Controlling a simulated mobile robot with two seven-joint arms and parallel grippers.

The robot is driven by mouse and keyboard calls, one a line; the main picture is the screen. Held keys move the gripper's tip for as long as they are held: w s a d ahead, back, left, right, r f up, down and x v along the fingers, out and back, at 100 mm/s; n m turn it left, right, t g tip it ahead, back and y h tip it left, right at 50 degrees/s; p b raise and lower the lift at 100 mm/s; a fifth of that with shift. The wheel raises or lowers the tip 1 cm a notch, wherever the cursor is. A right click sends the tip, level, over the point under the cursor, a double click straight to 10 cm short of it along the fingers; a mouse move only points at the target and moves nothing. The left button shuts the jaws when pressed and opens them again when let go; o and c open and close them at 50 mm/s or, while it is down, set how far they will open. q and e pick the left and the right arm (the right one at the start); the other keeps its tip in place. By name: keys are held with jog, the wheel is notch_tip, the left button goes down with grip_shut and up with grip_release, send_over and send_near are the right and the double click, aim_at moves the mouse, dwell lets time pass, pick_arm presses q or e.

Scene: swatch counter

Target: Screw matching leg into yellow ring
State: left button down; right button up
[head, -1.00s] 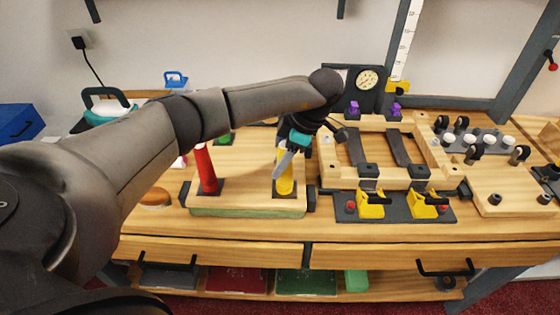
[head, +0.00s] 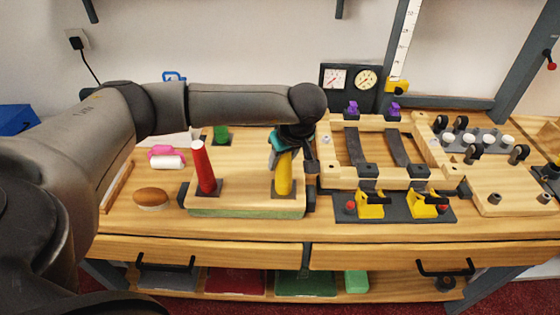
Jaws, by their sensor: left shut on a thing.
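The yellow leg (head: 284,176) stands about upright on a dark square plate (head: 292,194) at the front right of the wooden board (head: 246,199). My left gripper (head: 284,152) is over it from above, shut on its upper part. The yellow ring cannot be told apart from the leg's foot. A red leg (head: 203,166) stands, slightly tilted, on another dark plate at the board's front left. A short green piece (head: 221,134) sits on a dark plate at the back left. The board's back right corner is hidden behind my left gripper. My right gripper is not in view.
A wooden frame with dark straps and yellow clamps (head: 370,206) stands close on the right of the board. A brown oval object (head: 151,197) and a pink and white item (head: 167,157) lie to the left. Gauges (head: 335,77) stand at the back.

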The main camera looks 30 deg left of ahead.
pick_arm(q)
jog(key=m+t+h, duration=0.1)
jog(key=m, duration=0.2)
jog(key=shift+w+d, duration=0.15)
jog(key=c, duration=0.7)
grip_release()
jog(key=shift+o, duration=0.2)
jog(key=n, duration=0.2)
jog(key=n+g+y, duration=0.1)
jog(key=n, duration=0.1)
jog(key=n+g, duration=0.1)
jog(key=n, duration=0.1)
jog(key=shift+s, duration=0.3)
jog(key=n+g, duration=0.1)
jog(key=n, duration=0.1)
jog(key=n+g, duration=0.1)
jog(key=n, duration=0.1)
jog(key=shift+s+n+y, duration=0.2)
jog(key=shift+n+y, duration=0.1)
jog(key=shift+n, duration=0.1)
jog(key=n, duration=0.1)
jog(key=n+g, duration=0.1)
jog(key=n, duration=0.1)
jog(key=shift+s+a+n+h, duration=0.2)
jog(key=shift+a+n+h, duration=0.05)
jog(key=shift+n+h, duration=0.15)
